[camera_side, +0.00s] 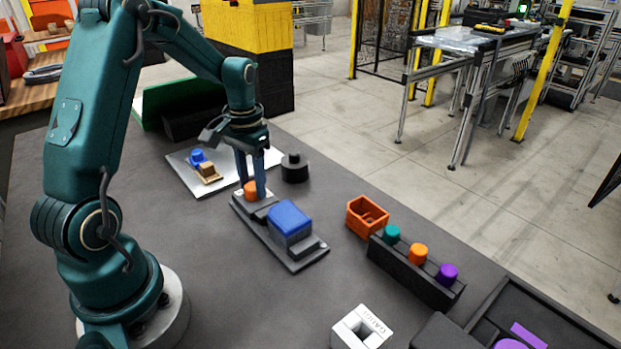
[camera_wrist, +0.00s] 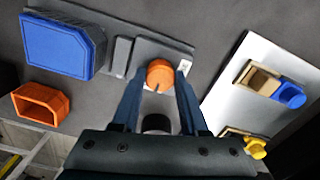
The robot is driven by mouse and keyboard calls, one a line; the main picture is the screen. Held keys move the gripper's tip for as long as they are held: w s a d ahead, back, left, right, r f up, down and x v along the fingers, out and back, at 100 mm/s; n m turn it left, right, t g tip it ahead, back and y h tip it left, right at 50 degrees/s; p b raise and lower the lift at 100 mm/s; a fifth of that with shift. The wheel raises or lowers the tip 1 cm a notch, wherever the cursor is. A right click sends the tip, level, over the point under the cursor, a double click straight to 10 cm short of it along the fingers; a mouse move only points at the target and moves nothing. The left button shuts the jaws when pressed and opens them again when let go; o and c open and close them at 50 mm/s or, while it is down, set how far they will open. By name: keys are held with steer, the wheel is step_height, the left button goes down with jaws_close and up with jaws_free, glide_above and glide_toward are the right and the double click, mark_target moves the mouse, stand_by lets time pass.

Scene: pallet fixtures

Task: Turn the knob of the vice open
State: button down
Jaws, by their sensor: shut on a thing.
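The vice (camera_side: 306,252) is a long dark grey fixture on the table, with a blue block (camera_side: 289,219) sitting on it by its jaws. Its orange knob (camera_side: 250,189) is at the end nearer the back. In the wrist view the knob (camera_wrist: 159,72) is round, with a short dark line on its face pointing towards the bottom of the picture. My gripper (camera_side: 254,191) points down from above, its blue fingers on either side of the knob and shut on it. The fingers hide part of the knob in the side view.
A light plate (camera_side: 181,178) with blue and tan parts lies behind the vice. A black cylinder (camera_side: 294,168) stands close to my gripper. An orange open box (camera_side: 366,216) and a dark rack (camera_side: 412,274) with teal, orange and purple knobs stand to the right. A white block (camera_side: 361,328) is in front.

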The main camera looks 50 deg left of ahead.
mark_target(253, 186)
stand_by(0.3)
steer(key=shift+c, duration=2.2)
jaws_free()
steer(key=shift+r, duration=2.6)
